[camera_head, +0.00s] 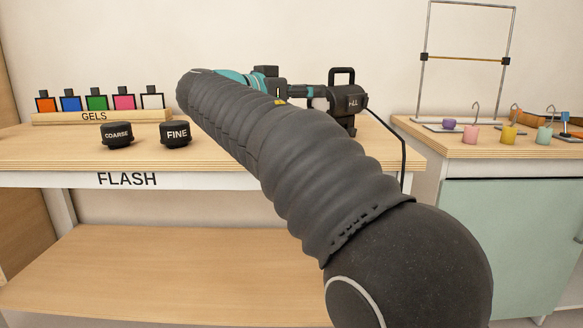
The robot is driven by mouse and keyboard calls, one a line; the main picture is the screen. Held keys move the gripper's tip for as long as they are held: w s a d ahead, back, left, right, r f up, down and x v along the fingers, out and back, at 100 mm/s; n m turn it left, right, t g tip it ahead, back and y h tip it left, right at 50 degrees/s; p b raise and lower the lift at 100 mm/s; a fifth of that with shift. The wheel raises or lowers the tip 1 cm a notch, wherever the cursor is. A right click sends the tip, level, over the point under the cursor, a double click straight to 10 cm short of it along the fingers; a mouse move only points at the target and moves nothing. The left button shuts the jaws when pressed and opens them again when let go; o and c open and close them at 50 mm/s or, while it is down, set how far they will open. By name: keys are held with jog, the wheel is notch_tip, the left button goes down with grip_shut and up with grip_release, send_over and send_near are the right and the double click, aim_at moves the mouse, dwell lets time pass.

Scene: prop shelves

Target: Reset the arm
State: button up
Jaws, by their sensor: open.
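My arm in its dark ribbed sleeve runs from the lower right up to the left, across the middle of the view. Past its teal joint, my wrist turns back to the right above the bench. My gripper (322,91) is small and dark at the end of the wrist, and its fingers are hard to make out. It is open. It lies close to the left side of a black lamp-like unit (347,101) with a top handle and white lettering. I cannot tell whether they touch. My arm hides part of the bench behind it.
The FLASH bench (60,150) holds a GELS rack (60,118) with several coloured gels, a COARSE knob (117,134) and a FINE knob (176,133). A black cable (403,150) hangs at right. The green cabinet (510,235) carries hooked weights and a wire frame (465,58). The lower shelf (150,275) looks empty.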

jog(key=s+d+f+n+g+y+p, duration=0.4)
jog(key=s+d+f+n+y, duration=0.2)
jog(key=s+d+f, duration=0.65)
jog(key=s+f+n+y+p, duration=0.1)
jog(key=s+f+y+p, duration=0.1)
jog(key=s+f, duration=0.5)
jog(key=s+f+n+g+y+p, duration=0.1)
jog(key=s+f+y, duration=0.4)
jog(key=s, duration=0.8)
notch_tip(320, 180, down, 3)
jog(key=shift+d+r+n+p, duration=0.1)
jog(key=shift+d+n+p, duration=0.15)
jog(key=shift+n+p, duration=0.4)
jog(key=shift+s, duration=0.1)
